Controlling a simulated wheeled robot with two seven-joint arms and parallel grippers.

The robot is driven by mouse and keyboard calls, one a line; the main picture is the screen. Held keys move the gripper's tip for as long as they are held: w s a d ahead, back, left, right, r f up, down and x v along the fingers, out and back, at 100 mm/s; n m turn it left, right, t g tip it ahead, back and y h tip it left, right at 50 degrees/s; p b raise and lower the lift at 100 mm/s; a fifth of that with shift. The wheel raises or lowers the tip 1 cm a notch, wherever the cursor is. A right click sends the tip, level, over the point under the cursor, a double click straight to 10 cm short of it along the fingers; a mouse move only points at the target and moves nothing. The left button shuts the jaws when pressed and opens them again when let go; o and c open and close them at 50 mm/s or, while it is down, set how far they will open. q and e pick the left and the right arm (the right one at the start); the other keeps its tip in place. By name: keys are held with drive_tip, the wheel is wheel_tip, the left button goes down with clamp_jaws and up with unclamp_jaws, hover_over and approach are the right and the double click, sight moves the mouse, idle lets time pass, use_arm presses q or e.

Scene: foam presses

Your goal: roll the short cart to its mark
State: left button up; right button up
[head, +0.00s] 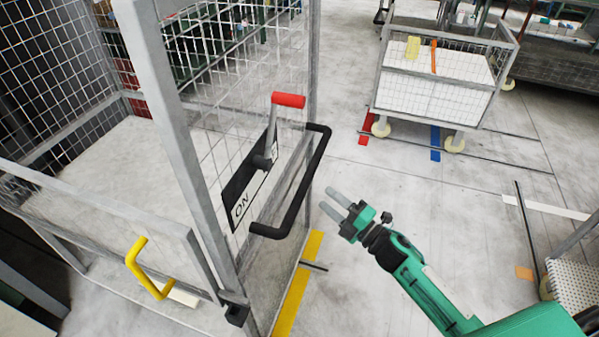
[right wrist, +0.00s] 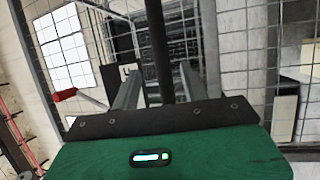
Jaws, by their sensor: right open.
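A white-panelled mesh cart (head: 434,95) on cream wheels stands upper right in the head view, by a floor rail. I cannot tell for sure that it is the short one. A red floor strip (head: 366,130) and a blue one (head: 435,146) lie at its near side. My right gripper (head: 331,201) is open and empty, well short of the cart. It is right of a black gate handle (head: 318,165), apart from it in the head view. In the right wrist view a dark upright bar (right wrist: 157,45) shows between the fingers. My left gripper is out of view.
A mesh cage with a red-gripped lever (head: 288,100), an ON plate (head: 243,205) and a yellow handle (head: 145,268) fills the left. A yellow floor strip (head: 298,285) runs beside it. Another wheeled frame (head: 576,283) shows at the right edge. Floor between is clear.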

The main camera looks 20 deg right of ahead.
sight(305, 177)
drive_tip(key=p+x, duration=0.2)
drive_tip(key=x, duration=0.7)
drive_tip(key=shift+w+p, duration=0.2)
drive_tip(key=shift+p, duration=0.2)
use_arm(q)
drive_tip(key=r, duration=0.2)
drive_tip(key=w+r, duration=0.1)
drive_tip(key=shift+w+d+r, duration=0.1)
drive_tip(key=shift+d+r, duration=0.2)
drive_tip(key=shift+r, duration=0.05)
use_arm(e)
drive_tip(key=shift+x, duration=0.75)
drive_tip(key=shift+f, duration=0.15)
drive_tip(key=shift+c, duration=0.3)
clamp_jaws()
